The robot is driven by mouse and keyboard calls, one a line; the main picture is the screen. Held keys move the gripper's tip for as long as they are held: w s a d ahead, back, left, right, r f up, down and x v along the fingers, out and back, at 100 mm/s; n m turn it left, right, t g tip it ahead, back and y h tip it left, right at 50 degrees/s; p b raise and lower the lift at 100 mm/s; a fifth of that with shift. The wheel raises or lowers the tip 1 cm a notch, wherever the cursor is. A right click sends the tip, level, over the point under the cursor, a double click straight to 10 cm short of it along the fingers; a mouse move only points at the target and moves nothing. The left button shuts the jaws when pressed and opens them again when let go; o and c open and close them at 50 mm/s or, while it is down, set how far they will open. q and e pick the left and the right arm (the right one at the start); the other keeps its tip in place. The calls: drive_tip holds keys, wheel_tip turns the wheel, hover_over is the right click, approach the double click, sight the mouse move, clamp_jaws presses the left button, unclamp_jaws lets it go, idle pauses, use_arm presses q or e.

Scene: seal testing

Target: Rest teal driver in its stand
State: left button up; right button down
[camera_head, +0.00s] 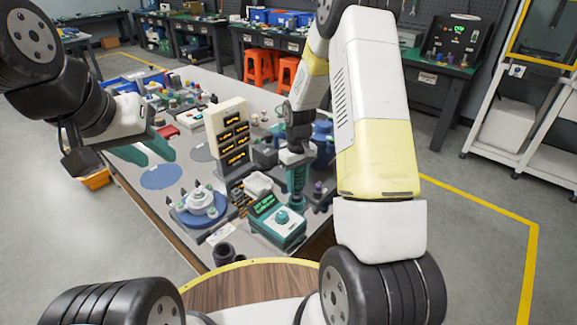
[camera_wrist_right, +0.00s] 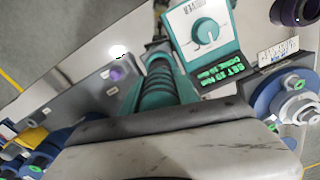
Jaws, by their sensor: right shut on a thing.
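The teal driver (camera_head: 297,180) is upright in my right gripper (camera_head: 296,157), just behind the teal control box. In the right wrist view its ribbed teal body (camera_wrist_right: 160,85) extends away from the dark jaw at the bottom, beside the box. The driver's lower tip is hidden, and I cannot tell whether it touches anything. I cannot clearly make out the driver's stand.
The teal control box (camera_head: 278,222) with a dial stands at the table's front. A round blue-and-white fixture (camera_head: 200,205) is left of it. A beige panel (camera_head: 229,130) stands behind. A grey rack with knobs (camera_wrist_right: 85,98) lies close to the driver. A blue disc (camera_head: 160,176) is bare.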

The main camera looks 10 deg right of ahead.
drive_tip(key=shift+f, duration=0.75)
idle(1.2)
drive_tip(key=c, duration=0.8)
unclamp_jaws()
drive_tip(key=shift+c, duration=0.2)
drive_tip(key=shift+r, duration=4.5)
